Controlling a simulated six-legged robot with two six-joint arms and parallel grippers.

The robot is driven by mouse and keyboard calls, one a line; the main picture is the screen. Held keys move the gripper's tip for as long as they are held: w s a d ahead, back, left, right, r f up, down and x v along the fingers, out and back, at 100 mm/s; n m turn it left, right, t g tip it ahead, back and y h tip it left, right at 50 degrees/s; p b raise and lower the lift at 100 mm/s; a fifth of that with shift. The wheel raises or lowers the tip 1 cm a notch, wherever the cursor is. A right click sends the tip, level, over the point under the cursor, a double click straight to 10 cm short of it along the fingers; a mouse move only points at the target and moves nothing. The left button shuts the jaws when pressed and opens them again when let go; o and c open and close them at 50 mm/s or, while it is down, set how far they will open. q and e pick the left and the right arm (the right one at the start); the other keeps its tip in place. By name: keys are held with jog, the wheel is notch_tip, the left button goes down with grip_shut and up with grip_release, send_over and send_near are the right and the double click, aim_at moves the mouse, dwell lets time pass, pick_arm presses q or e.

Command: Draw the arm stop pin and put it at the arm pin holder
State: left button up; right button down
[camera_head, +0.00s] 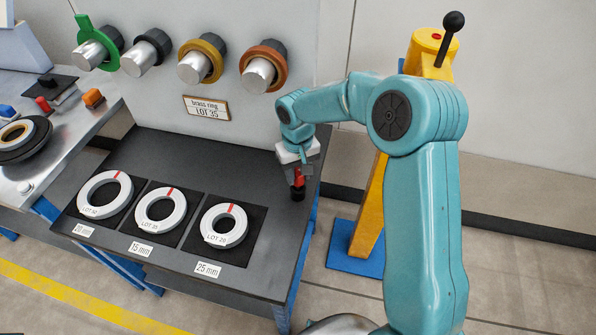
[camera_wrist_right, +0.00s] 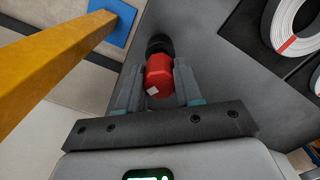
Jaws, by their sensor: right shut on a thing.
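My right gripper (camera_head: 300,173) points down over the right end of the dark table and is shut on a red pin (camera_head: 298,181), which I take to be the arm stop pin. In the right wrist view the red pin (camera_wrist_right: 159,76) sits between the two fingers. A small round black piece (camera_head: 297,193) shows at its lower end, on the tabletop; it also shows in the wrist view (camera_wrist_right: 159,44) and looks like the arm pin holder. I cannot tell whether the pin is seated in it. My left gripper is not in view.
Several coloured rings hang on wall pegs behind. A yellow post (camera_head: 367,215) with a black-knobbed lever (camera_head: 452,30) stands right of the table.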

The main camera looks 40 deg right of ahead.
jog(key=shift+f+b, duration=0.85)
jog(key=shift+f, duration=0.35)
jog(key=c, duration=0.7)
grip_release()
jog(key=shift+o, duration=0.2)
